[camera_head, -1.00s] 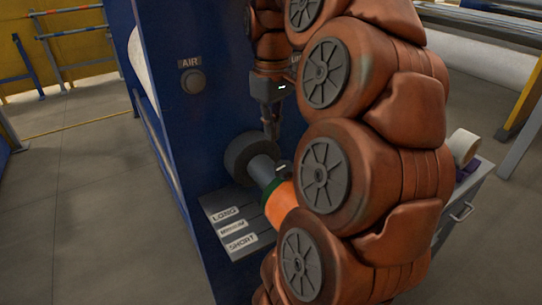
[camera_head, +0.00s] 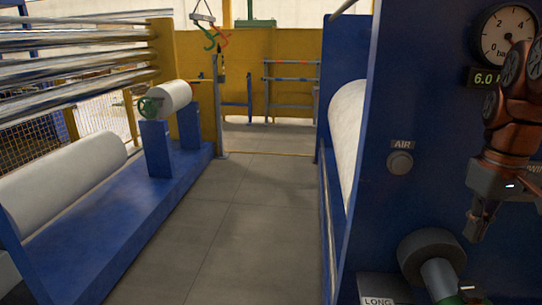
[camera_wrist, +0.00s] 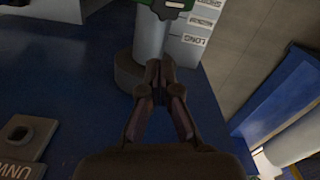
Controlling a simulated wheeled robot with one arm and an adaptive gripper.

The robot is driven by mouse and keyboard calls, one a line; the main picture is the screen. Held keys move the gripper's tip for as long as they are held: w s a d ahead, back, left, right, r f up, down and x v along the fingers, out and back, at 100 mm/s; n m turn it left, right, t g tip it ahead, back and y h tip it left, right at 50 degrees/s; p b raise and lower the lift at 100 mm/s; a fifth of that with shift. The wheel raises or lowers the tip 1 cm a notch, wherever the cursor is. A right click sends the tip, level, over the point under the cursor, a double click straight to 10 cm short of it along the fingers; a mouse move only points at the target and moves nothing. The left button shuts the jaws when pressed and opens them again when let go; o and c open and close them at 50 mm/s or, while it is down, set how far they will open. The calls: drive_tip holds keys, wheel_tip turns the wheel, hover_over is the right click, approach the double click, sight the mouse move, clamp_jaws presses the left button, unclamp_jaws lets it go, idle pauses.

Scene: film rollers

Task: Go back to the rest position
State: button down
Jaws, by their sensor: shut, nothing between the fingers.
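My gripper (camera_head: 474,236) is at the right of the head view, in front of the blue machine panel (camera_head: 385,225). Its fingers point down, closed and empty. The dark round hub (camera_head: 431,256) of a grey lever lies below and to the left of it. In the wrist view my gripper (camera_wrist: 158,72) has its fingertips together in front of that hub (camera_wrist: 128,72). The lever's grey shaft (camera_wrist: 153,40) and green collar (camera_wrist: 178,6) show beyond, beside the LONG label (camera_wrist: 195,40). I cannot tell the gap between the fingertips and the hub.
The AIR button (camera_head: 400,163) and a pressure gauge (camera_head: 506,35) are on the panel. A plate with a round button (camera_wrist: 20,133) is at lower left in the wrist view. A grey floor aisle (camera_head: 250,215) runs clear between the panel and white film rolls (camera_head: 65,182).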

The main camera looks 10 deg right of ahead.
drive_tip(key=a+f+n, duration=0.1)
drive_tip(key=a+f, duration=0.3)
drive_tip(key=a, duration=0.4)
drive_tip(key=a+f+n, duration=0.1)
drive_tip(key=a+f, duration=0.3)
drive_tip(key=a, duration=0.4)
drive_tip(key=s+a+f+m+g, duration=0.1)
drive_tip(key=s+a+f, duration=0.8)
drive_tip(key=s+f, duration=0.2)
drive_tip(key=shift+s+a+f+g, duration=0.2)
drive_tip(key=shift+f+g, duration=0.05)
drive_tip(key=shift+g, duration=0.15)
